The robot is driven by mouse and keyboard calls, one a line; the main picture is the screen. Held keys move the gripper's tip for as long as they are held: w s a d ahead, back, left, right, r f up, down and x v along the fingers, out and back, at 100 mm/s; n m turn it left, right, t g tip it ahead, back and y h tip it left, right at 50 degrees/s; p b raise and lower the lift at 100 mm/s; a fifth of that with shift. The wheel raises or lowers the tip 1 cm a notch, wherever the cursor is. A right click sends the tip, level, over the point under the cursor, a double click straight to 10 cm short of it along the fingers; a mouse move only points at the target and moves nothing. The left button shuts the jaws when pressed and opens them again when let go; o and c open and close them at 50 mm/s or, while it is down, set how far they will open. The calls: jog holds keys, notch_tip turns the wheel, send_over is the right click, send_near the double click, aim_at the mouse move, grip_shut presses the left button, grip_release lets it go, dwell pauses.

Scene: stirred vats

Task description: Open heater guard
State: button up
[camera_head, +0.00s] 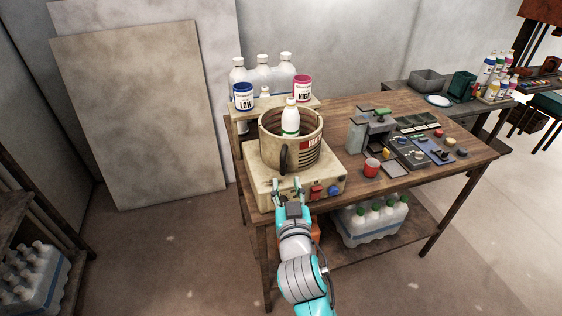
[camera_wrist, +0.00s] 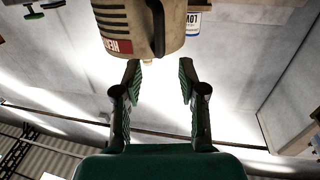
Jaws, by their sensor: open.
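The heater guard appears to be the beige, slotted round wall (camera_head: 309,153) on the heater base (camera_head: 262,185); it has a red label and a dark upright handle (camera_head: 283,160) on its near side. A white bottle with a green label (camera_head: 290,118) stands inside the wall. My gripper (camera_head: 287,186) is open and empty, just in front of and below the handle. In the wrist view my gripper (camera_wrist: 159,74) has its fingers spread, with the slotted wall (camera_wrist: 118,22) and the dark handle (camera_wrist: 158,28) beyond the fingertips. The handle is not between the fingers.
A red button (camera_head: 316,191) and a blue knob (camera_head: 334,190) sit on the base's front. LOW (camera_head: 243,97) and HIGH (camera_head: 303,89) tubs stand behind. A red cup (camera_head: 371,167) and small devices are to the right on the wooden table (camera_head: 430,185).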

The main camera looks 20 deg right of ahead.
aim_at(283, 164)
jog(key=w, duration=0.3)
jog(key=w+d, duration=0.1)
jog(key=w, duration=0.2)
jog(key=w+d, duration=0.1)
jog(key=w, duration=0.2)
jog(key=shift+w, duration=0.15)
grip_shut()
